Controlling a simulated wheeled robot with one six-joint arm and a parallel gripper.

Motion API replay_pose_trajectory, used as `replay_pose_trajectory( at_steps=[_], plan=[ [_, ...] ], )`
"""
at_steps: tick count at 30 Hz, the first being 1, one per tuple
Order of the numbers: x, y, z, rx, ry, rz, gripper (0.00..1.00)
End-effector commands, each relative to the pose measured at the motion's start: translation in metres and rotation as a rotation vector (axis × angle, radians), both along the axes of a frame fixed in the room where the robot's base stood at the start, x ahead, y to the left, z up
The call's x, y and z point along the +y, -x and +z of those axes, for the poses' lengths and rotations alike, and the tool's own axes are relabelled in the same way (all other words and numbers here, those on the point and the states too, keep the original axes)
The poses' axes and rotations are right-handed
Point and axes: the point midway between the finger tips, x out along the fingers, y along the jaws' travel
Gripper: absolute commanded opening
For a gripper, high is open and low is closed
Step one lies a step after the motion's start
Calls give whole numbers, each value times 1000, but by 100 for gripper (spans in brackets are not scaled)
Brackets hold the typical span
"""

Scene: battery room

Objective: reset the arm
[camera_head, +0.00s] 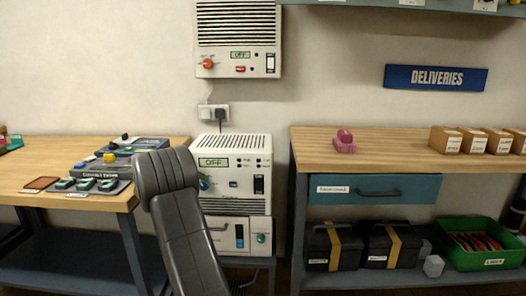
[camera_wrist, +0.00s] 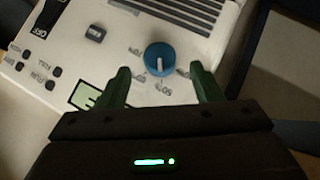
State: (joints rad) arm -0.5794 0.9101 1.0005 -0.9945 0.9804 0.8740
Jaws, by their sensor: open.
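My gripper (camera_wrist: 163,88) shows in the wrist view with its two green fingers apart and nothing between them. Beyond the fingertips is a cream panel with a blue knob (camera_wrist: 160,57); I cannot tell whether they touch. In the head view my dark arm (camera_head: 178,215) rises in front of the middle of the scene, and the gripper is hidden there. The cream unit (camera_head: 230,147) behind the arm has a green display reading OFF, and its blue knob (camera_head: 205,182) is close beside the arm's edge.
The left bench (camera_head: 70,150) holds trays and small devices. The right bench (camera_head: 400,150) carries a pink object (camera_head: 344,141) and several cardboard boxes. Black cases and a green crate (camera_head: 490,262) stand on its lower shelf. A wall unit (camera_head: 237,38) hangs above the cream unit.

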Motion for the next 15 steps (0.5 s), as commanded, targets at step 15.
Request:
replay_pose_trajectory(
  at_steps=[15],
  plan=[
    [-20,-23,-15,-11,-349,1,59]
  ],
)
